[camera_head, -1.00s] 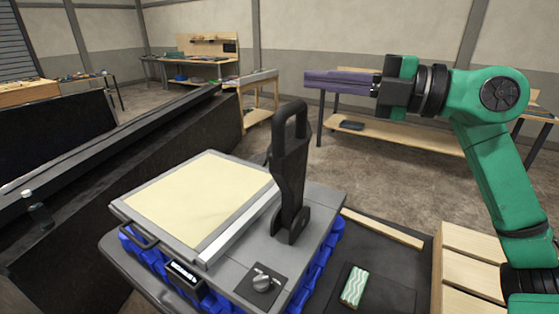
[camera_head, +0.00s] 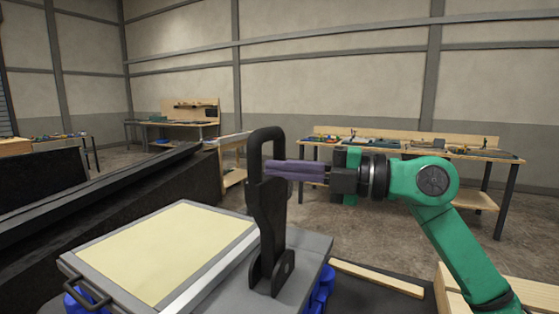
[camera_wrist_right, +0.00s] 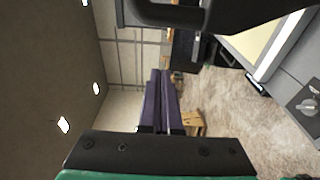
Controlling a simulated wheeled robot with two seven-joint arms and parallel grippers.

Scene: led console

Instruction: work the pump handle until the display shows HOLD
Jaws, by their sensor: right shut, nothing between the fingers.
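The black pump handle (camera_head: 268,215) stands upright on the right side of the grey console (camera_head: 312,247), with a loop grip at its top. My right gripper (camera_head: 272,170) is shut and empty, its purple fingers pointing left. In the right wrist view the dark grip (camera_wrist_right: 170,14) crosses the top, beyond the fingertips (camera_wrist_right: 160,73). My left gripper is not in view.
A cream panel (camera_head: 165,250) covers the console's left part, with a side bar handle (camera_head: 85,292). A knob (camera_wrist_right: 309,105) shows in the wrist view. A wooden strip (camera_head: 376,278) lies right of the console. Workbenches (camera_head: 470,155) stand farther back, with open floor before them.

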